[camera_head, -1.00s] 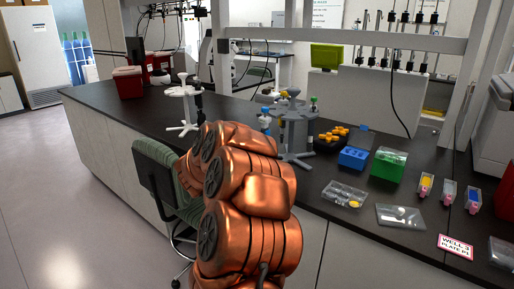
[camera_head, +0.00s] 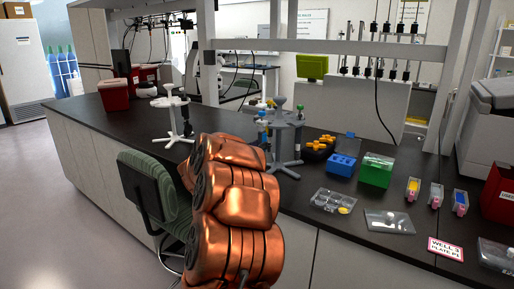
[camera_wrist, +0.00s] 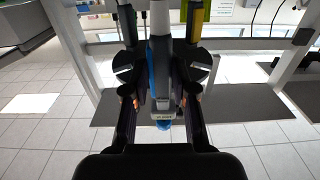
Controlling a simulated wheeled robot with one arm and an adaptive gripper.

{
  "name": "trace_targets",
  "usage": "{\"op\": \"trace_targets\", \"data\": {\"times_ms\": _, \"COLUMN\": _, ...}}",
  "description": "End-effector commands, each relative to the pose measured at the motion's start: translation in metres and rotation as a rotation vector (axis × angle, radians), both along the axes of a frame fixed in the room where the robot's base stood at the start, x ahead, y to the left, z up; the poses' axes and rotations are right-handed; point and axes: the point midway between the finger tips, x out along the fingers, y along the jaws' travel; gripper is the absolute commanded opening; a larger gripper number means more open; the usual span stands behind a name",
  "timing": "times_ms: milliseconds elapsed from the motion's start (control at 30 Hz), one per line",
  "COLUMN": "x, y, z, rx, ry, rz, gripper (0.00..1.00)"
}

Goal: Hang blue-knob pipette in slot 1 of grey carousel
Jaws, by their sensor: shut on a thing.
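In the wrist view my gripper (camera_wrist: 161,98) is shut on a grey pipette with a blue strip and a blue knob (camera_wrist: 163,124). The pipette stands lengthwise between the two dark fingers. In the head view the grey carousel (camera_head: 286,136) stands on the black bench, with several coloured-knob pipettes around its top. My copper arm reaches toward it and hides my gripper and the held pipette there. I cannot tell which carousel slot is slot 1. In the wrist view, yellow and green parts (camera_wrist: 197,18) show on either side of the pipette.
A white carousel (camera_head: 171,112) with a dark pipette stands left of the grey one. A black rack with yellow items (camera_head: 320,146), a blue box (camera_head: 342,165) and a green box (camera_head: 376,171) stand close on its right. A green chair (camera_head: 152,195) is at the bench front.

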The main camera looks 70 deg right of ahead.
Motion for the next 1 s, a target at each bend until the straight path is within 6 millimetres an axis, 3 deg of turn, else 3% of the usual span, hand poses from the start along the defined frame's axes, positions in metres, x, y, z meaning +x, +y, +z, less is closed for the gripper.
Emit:
{"op": "trace_targets", "data": {"times_ms": 733, "x": -0.006, "y": -0.028, "z": 0.0, "rx": -0.001, "ry": 0.001, "rz": -0.002, "gripper": 0.15}}
{"op": "trace_targets", "data": {"times_ms": 1000, "x": -0.006, "y": -0.029, "z": 0.0, "rx": -0.001, "ry": 0.0, "rz": -0.001, "gripper": 0.15}}
